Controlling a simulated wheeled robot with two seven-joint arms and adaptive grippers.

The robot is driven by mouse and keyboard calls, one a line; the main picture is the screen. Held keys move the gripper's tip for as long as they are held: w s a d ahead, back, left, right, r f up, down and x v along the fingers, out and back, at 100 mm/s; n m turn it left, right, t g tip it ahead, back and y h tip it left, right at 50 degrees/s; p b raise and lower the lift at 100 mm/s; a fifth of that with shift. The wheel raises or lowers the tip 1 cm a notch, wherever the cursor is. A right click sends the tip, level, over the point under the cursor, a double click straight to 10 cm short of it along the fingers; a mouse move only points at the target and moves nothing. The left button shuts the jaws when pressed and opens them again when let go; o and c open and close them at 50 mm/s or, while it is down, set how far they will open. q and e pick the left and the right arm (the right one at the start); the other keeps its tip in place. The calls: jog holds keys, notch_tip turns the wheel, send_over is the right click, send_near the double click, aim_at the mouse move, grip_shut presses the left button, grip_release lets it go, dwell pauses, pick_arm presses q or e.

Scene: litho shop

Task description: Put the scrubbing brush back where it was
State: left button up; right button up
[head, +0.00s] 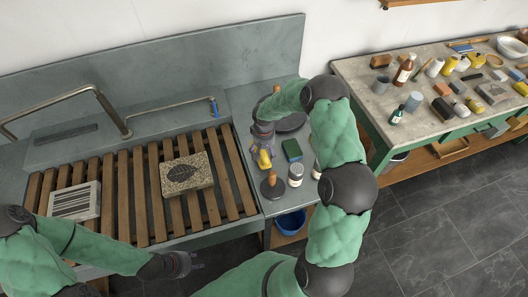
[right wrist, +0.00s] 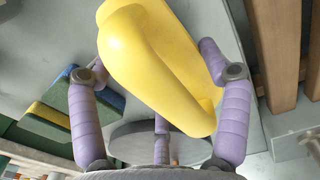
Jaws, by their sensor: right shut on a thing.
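The scrubbing brush (head: 264,160) is a yellow, smooth, rounded piece, and its bristles are hidden. In the head view it is over the grey counter strip just right of the slatted sink. My right gripper (head: 262,146) is shut on it from above. In the right wrist view the brush (right wrist: 150,62) fills the middle between my purple fingers, tilted across the picture. I cannot tell whether it touches the counter. My left gripper (head: 188,263) is at the sink's front edge, away from the brush, too small to tell open from shut.
A wooden-handled dark disc (head: 272,187), a green block (head: 292,150) and a white-lidded jar (head: 296,175) crowd the counter strip. A patterned stone (head: 187,173) and a striped white block (head: 74,202) lie on the slats (head: 133,199). A cluttered bench (head: 350,72) stands right.

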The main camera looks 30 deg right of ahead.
jog(key=shift+f, duration=0.1)
jog(key=o, duration=1.1)
jog(key=shift+r, duration=0.2)
notch_tip(320, 180, up, 12)
jog(key=shift+p, duration=0.6)
